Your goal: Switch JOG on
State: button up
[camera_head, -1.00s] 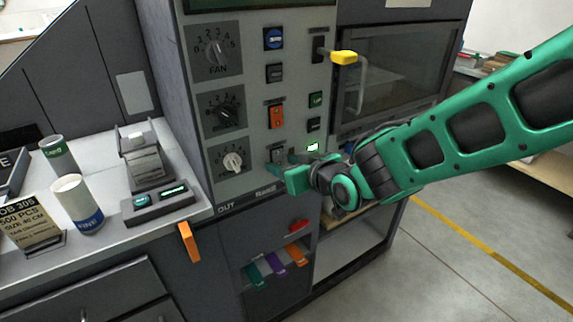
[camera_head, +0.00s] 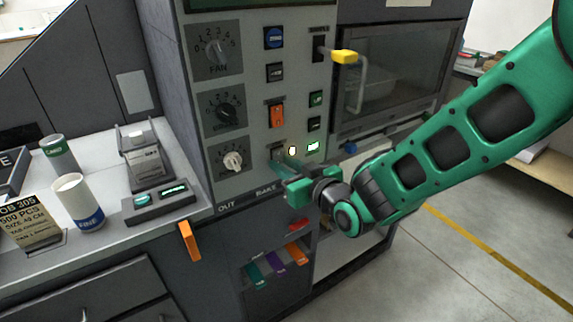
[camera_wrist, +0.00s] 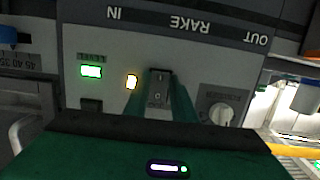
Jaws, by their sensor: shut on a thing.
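A small grey switch (camera_wrist: 158,84) sits low on the machine's grey panel, between a lit lamp (camera_wrist: 131,82) and a white-knobbed dial (camera_wrist: 219,113). I take it to be JOG, but its label cannot be read. My gripper (camera_wrist: 158,97) has its green fingers on both sides of the switch, shut on it. In the head view, my gripper (camera_head: 280,164) reaches the panel's lower edge from the right, and its fingers mostly cover the switch. The lamp (camera_head: 292,150) beside it glows pale in the head view and amber-white in the wrist view.
A yellow-tipped lever (camera_head: 343,56) juts out higher up. A white cup (camera_head: 77,203) and small devices stand on the left counter. Open floor lies to the right.

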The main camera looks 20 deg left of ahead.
jog(key=shift+w+d+f+t, duration=0.1)
jog(key=shift+w+d+t, duration=0.15)
jog(key=shift+t, duration=0.05)
jog(key=o, duration=1.1)
jog(key=shift+c, duration=0.2)
jog(key=shift+s, duration=0.1)
jog(key=shift+a, duration=0.1)
